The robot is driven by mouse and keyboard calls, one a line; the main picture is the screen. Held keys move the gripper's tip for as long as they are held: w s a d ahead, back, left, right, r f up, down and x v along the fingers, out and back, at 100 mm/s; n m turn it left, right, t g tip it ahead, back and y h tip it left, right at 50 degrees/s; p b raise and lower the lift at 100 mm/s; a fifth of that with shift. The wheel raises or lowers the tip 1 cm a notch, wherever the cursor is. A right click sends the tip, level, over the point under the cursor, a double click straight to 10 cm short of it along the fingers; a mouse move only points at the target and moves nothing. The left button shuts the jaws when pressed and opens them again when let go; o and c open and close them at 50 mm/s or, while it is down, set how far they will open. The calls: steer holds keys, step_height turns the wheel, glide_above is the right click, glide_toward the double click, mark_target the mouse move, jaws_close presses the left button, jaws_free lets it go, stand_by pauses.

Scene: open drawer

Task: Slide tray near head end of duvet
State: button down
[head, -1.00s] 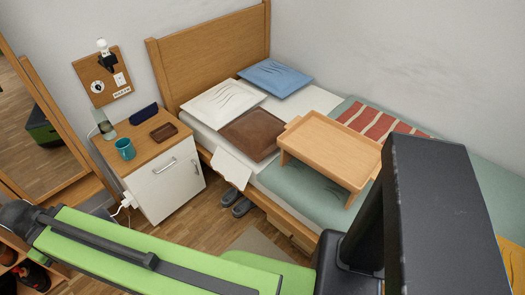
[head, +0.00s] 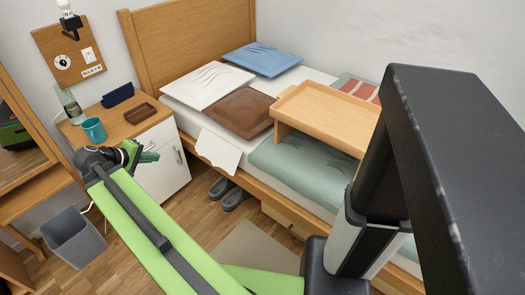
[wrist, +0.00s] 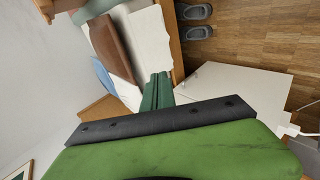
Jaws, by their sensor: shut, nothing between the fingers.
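The light wooden bed tray (head: 335,118) stands on short legs on the bed, over the sage green duvet (head: 300,165). Its left end is next to the brown pillow (head: 238,110), near the duvet's head edge. The arm's dark column hides its right end. My gripper (head: 148,157) is shut and empty, in front of the bedside cabinet's white front in the head view, to the left of the bed and apart from the tray. In the wrist view its green fingers (wrist: 157,88) are together, below the pillows in the picture.
The bedside cabinet (head: 165,165) carries a teal mug (head: 94,129), a brown dish (head: 138,112) and a dark blue case (head: 118,95). A grey bin (head: 75,238) and slippers (head: 228,192) stand on the floor. White and blue pillows lie at the headboard (head: 195,45).

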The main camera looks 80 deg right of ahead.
steer(key=s+d+f+m+g+h+b, duration=0.2)
steer(key=s+d+f+g+b, duration=0.25)
steer(key=s+d+b, duration=0.6)
steer(key=g+h+b, duration=0.2)
steer(key=g+b, duration=0.2)
glide_toward(276, 125)
steer(key=w+d, duration=0.2)
steer(key=d, duration=0.3)
steer(key=shift+m, duration=0.3)
steer(key=s, duration=0.2)
steer(key=s+d, duration=0.1)
steer(key=s, duration=0.2)
steer(key=shift+s+d, duration=0.1)
steer(key=shift+s, duration=1.45)
steer(key=shift+w, duration=0.1)
